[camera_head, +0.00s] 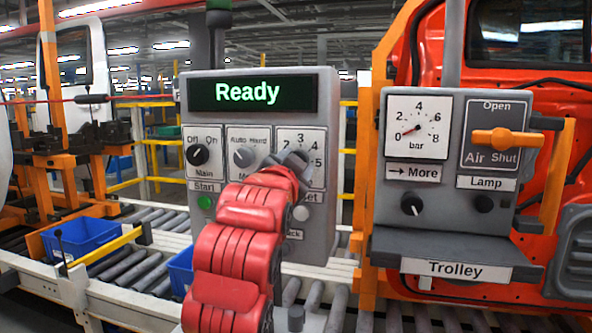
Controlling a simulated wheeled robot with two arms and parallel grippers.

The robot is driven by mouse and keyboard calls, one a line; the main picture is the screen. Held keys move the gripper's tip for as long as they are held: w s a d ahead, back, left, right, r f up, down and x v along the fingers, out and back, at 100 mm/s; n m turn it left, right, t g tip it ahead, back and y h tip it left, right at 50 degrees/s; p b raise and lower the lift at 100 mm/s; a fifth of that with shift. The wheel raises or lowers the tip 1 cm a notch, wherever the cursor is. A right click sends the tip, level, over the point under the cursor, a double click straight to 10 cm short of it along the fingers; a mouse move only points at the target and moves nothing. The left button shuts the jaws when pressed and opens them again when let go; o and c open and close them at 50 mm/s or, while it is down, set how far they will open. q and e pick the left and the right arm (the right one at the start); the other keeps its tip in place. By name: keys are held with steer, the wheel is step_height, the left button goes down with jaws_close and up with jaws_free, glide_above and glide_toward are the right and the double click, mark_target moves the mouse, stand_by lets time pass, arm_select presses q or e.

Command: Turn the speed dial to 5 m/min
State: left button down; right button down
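The grey control panel (230,125) stands in the middle and its screen (247,94) reads "Ready" in green. The speed dial's plate (301,136) is at its upper right, with 2, 3, 4 and 5 visible. The dial's knob and pointer are mostly hidden behind my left gripper (290,160), so its setting cannot be read. My red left arm rises from the bottom, and the grey fingertips are at the dial's face. Whether they grip the knob cannot be told. My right gripper is not in view.
Left of the dial are the Auto/Hand switch (244,157), the Main switch (198,155) and the green Start button (205,202). A white button (301,213) is just below the dial. The Trolley panel (447,215), with gauge and orange Air handle (507,139), stands close on the right.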

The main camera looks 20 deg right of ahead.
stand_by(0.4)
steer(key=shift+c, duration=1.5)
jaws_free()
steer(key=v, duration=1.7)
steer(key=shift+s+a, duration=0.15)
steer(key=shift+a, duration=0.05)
